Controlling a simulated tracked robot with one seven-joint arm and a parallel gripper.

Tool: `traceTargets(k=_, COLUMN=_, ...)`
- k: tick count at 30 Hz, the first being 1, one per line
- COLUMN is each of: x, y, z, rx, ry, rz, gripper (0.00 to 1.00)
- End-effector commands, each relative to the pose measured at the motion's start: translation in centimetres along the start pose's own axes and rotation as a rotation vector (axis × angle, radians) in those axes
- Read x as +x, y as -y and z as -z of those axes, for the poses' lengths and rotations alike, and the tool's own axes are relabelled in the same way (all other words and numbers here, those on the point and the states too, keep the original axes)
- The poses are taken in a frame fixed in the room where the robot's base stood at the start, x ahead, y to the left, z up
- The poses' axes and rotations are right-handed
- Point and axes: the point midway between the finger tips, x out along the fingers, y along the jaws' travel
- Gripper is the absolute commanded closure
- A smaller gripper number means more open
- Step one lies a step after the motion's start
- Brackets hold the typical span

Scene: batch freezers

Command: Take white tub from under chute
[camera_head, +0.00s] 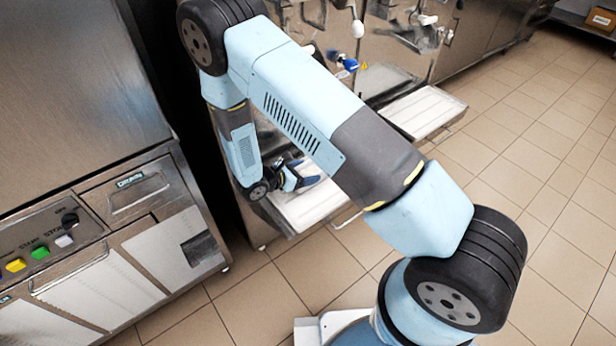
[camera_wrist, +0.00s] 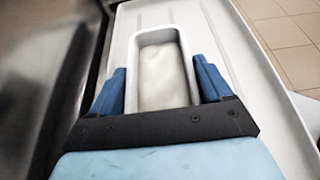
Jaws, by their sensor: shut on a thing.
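The white tub (camera_wrist: 141,40) is a long open-topped box with a pale, smooth filling, seen in the wrist view on a white shelf (camera_wrist: 240,62). My gripper (camera_wrist: 163,85) has its two blue fingers on either side of the tub, shut on its side walls. The near end of the tub is hidden behind my gripper's dark body. In the head view my gripper (camera_head: 293,178) is low over the same white shelf at the front of a steel machine. My arm hides most of the tub there. I cannot tell whether the tub touches the shelf.
A second white shelf (camera_head: 424,110) juts from the machine farther right. A steel cabinet with green and yellow buttons (camera_head: 40,252) stands close on the left. A blue-tipped tap (camera_head: 349,64) sticks out above. Tiled floor (camera_head: 520,150) is clear at right.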

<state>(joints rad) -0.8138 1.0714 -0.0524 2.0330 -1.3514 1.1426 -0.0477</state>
Motion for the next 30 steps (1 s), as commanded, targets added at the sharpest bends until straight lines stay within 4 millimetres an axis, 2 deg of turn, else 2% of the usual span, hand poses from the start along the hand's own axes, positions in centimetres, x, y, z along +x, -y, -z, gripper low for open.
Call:
traceTargets(k=1, x=0.0, y=0.0, z=0.0, rx=0.000, ry=0.000, rz=0.000, gripper=0.44)
traceTargets(k=7, x=0.0, y=0.0, z=0.0, rx=0.000, ry=0.000, rz=0.001, gripper=0.62)
traceTargets(k=17, x=-0.1, y=0.0, z=-0.4, rx=0.002, ry=0.000, rz=0.001, gripper=0.62)
traceTargets(k=24, x=-1.3, y=0.1, z=-3.2, rx=0.003, ry=0.000, rz=0.001, gripper=0.62)
traceTargets(k=30, x=-3.3, y=3.4, z=-6.5, rx=0.003, ry=0.000, rz=0.000, gripper=0.62)
